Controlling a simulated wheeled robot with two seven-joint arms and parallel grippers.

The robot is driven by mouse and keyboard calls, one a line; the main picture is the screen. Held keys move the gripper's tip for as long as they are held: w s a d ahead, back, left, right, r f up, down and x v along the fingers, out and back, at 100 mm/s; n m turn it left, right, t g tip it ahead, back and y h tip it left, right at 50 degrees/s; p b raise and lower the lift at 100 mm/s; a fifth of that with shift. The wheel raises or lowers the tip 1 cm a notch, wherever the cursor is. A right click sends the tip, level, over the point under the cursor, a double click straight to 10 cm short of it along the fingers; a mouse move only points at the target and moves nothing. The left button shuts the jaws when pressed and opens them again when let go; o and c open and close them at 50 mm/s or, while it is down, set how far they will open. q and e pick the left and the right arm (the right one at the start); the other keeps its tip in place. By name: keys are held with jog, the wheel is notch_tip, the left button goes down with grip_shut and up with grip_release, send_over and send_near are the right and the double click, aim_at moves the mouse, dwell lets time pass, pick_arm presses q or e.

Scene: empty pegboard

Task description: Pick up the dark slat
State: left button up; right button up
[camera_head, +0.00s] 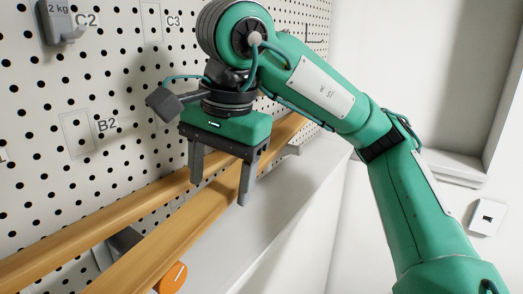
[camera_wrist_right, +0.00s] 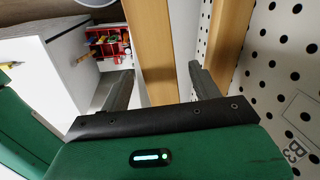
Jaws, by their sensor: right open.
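Two long wooden slats run side by side along the pegboard. The front slat (camera_head: 165,243), a slightly darker brown, also shows in the right wrist view (camera_wrist_right: 152,45). The paler back slat (camera_head: 100,222) lies nearer the board and shows at right in the wrist view (camera_wrist_right: 232,40). My right gripper (camera_head: 219,194) is open and points down over the front slat. In the wrist view its fingers (camera_wrist_right: 161,67) stand on either side of that slat, with gaps visible. The slat's stretch under the palm is hidden. My left gripper is not in view.
The pegboard (camera_head: 100,95) stands close behind the gripper. A grey 2 kg piece (camera_head: 57,22) hangs at upper left. A red box (camera_wrist_right: 108,45) shows in the wrist view.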

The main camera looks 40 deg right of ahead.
jog(key=shift+w+f, duration=0.1)
jog(key=shift+f, duration=0.7)
jog(key=shift+c, duration=0.4)
jog(key=c, duration=1.2)
